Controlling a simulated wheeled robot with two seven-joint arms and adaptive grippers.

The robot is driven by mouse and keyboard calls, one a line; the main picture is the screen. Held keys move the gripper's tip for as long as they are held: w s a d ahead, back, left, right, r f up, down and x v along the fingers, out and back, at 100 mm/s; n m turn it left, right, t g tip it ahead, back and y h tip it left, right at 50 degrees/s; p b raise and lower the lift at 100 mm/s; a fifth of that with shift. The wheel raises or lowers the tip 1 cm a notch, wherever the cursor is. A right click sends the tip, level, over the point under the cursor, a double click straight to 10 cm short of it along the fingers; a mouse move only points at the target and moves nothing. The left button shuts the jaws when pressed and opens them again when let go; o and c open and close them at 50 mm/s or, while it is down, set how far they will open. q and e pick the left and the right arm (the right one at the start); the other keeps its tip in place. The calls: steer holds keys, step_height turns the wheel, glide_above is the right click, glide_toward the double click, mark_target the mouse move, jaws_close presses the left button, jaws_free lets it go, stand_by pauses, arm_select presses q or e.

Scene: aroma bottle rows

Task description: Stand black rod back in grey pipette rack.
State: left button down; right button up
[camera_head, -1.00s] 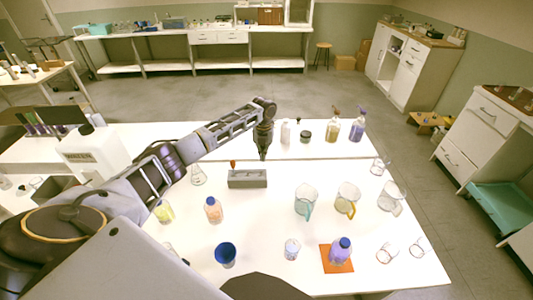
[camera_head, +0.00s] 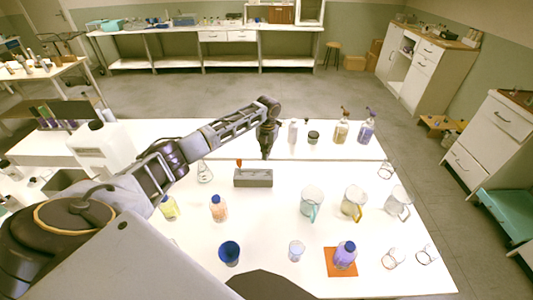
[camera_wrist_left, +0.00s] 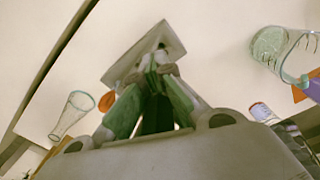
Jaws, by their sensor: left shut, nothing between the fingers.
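The grey pipette rack (camera_head: 253,178) stands on the white table, with an orange-topped thing (camera_head: 239,163) sticking up at its left end. My left gripper (camera_head: 266,154) points down just above and behind the rack's right part. In the left wrist view its fingers (camera_wrist_left: 162,66) are closed together in front of the grey rack (camera_wrist_left: 128,66), and the orange top (camera_wrist_left: 107,101) shows beside them. The gripper is shut and empty. I cannot make out the black rod; the fingers cover part of the rack. My right gripper is not in view.
A flask (camera_head: 205,173) stands left of the rack, an orange-filled bottle (camera_head: 219,209) in front of it. Beakers (camera_head: 311,203) stand to the right. Pump bottles (camera_head: 341,130) stand at the back. The table right in front of the rack is clear.

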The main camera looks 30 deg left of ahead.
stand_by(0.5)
arm_select(q)
steer(key=shift+p, duration=0.4)
steer(key=shift+f+b, duration=0.7)
steer(key=shift+f, duration=1.15)
steer(key=shift+f, duration=0.4)
steer(key=shift+f+b, duration=1.4)
steer(key=shift+f, duration=1.2)
stand_by(1.1)
steer(key=c, duration=1.6)
jaws_free()
steer(key=shift+o, duration=0.2)
steer(key=shift+r, duration=0.1)
